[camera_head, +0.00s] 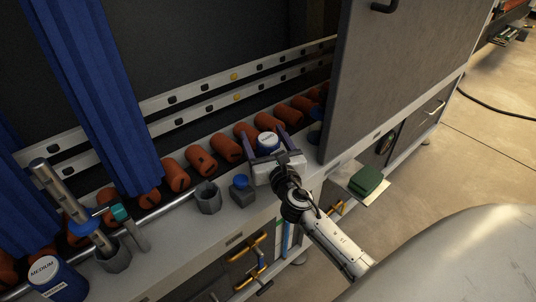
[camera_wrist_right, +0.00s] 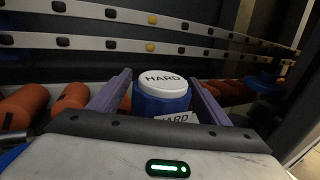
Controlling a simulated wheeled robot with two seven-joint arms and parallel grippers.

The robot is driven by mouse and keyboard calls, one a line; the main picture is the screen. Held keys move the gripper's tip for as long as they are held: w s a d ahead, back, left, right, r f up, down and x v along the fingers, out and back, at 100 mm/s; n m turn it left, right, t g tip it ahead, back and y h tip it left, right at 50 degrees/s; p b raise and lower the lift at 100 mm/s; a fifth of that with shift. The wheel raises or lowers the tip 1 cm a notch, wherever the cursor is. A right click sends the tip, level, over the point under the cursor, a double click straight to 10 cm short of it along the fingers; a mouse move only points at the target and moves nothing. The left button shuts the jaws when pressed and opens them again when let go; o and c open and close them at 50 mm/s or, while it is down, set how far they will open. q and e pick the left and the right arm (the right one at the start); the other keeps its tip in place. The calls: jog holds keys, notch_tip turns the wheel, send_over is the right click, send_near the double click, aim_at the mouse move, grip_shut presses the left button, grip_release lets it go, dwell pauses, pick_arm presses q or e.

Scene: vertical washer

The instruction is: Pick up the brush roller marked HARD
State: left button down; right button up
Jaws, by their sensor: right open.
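The brush roller marked HARD (camera_wrist_right: 162,92) is a blue cylinder with a white lettered cap and a white side label. It stands upright, and its lower part is hidden behind my gripper body in the right wrist view. It also shows in the head view (camera_head: 268,142). My right gripper (camera_head: 262,138) is open, with one purple finger on each side of the roller. A small gap shows between the fingers and the roller. My left gripper is not in view.
Another blue roller marked MEDIUM (camera_head: 55,278) stands at the front left. Orange rollers (camera_head: 200,160) line the washer behind. A grey cup (camera_head: 208,197) and a small blue-topped holder (camera_head: 241,188) stand left of my gripper. A grey door panel (camera_head: 395,80) rises at right.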

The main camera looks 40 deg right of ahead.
jog(key=c, duration=1.3)
